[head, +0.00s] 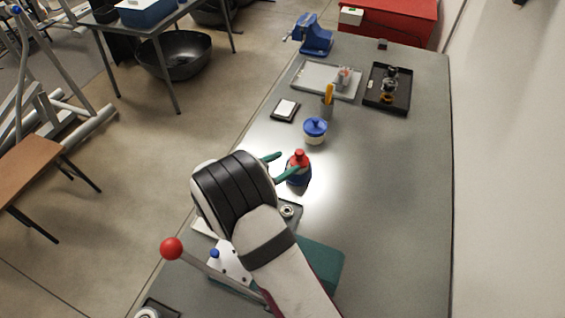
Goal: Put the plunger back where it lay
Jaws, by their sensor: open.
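My gripper (289,162) shows two teal fingers, spread open, beside a blue bottle-like object with a red top (299,157). One finger crosses in front of this object; I cannot tell whether it touches. The object stands upright on the grey bench (400,190). I cannot tell for sure which thing is the plunger. A black tray (401,104) at the far right holds a small dark and brass-coloured object (389,86). My arm hides part of the near bench.
A jar with a blue lid (315,130), a cup with yellow items (327,103), a light tray (312,77) and a small dark tray (285,110) stand beyond. A blue vise (314,36) is at the far end. A red-knobbed lever (172,248) rises near my arm. The right bench is clear.

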